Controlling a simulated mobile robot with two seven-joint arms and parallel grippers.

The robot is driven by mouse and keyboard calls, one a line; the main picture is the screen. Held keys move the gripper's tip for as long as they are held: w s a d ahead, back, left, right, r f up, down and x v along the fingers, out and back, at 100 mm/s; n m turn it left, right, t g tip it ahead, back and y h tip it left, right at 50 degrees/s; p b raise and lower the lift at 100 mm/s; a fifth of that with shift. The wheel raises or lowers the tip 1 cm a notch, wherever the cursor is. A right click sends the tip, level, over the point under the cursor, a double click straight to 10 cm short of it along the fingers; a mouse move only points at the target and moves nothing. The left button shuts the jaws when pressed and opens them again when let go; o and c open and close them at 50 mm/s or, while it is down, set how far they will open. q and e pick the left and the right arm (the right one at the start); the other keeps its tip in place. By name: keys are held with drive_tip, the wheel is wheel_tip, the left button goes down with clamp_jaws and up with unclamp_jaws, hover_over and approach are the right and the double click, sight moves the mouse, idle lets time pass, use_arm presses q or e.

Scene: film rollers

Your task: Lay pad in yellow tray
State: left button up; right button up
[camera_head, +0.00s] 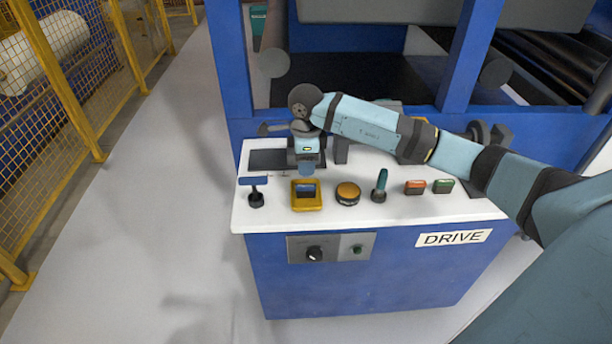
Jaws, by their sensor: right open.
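The yellow tray (294,205) is a small square frame near the front of the white console top. A blue patch (304,188) shows inside it, with a darker part below; it looks like the pad, but it is too small to be sure. My right gripper (306,166) points down just behind the tray, above the console top. It is open. A small blue-grey shape shows under it, and I cannot tell what it is. My left gripper is not in view.
A black mat (268,159) lies behind left. Blue posts rise behind.

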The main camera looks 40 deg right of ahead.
drive_tip(key=s+a+m+t+y, duration=0.2)
drive_tip(key=s+a+m+y, duration=0.3)
drive_tip(key=a, duration=0.4)
drive_tip(key=s+a+r+m+t+y, duration=0.1)
drive_tip(key=s+a+m+t+y, duration=0.15)
drive_tip(key=a+y, duration=0.6)
drive_tip(key=s+a+m+t+y, duration=0.1)
drive_tip(key=s+a+m+y, duration=0.4)
drive_tip(key=a, duration=0.5)
drive_tip(key=s+d+f+m+t+h, duration=0.4)
drive_tip(key=s+f+m+h, duration=0.5)
drive_tip(key=m, duration=0.7)
drive_tip(key=s+d+f+m+t+h, duration=0.1)
drive_tip(key=s+d+f+m+h, duration=0.45)
drive_tip(key=f+m, duration=0.8)
use_arm(q)
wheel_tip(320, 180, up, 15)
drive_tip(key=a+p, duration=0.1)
drive_tip(key=p, duration=1.7)
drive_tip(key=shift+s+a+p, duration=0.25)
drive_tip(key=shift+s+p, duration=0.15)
use_arm(e)
wheel_tip(320, 180, up, 18)
drive_tip(key=d+m, duration=0.1)
drive_tip(key=m, duration=0.1)
drive_tip(key=shift+r+m+h, duration=0.15)
drive_tip(key=shift+m+h, duration=0.25)
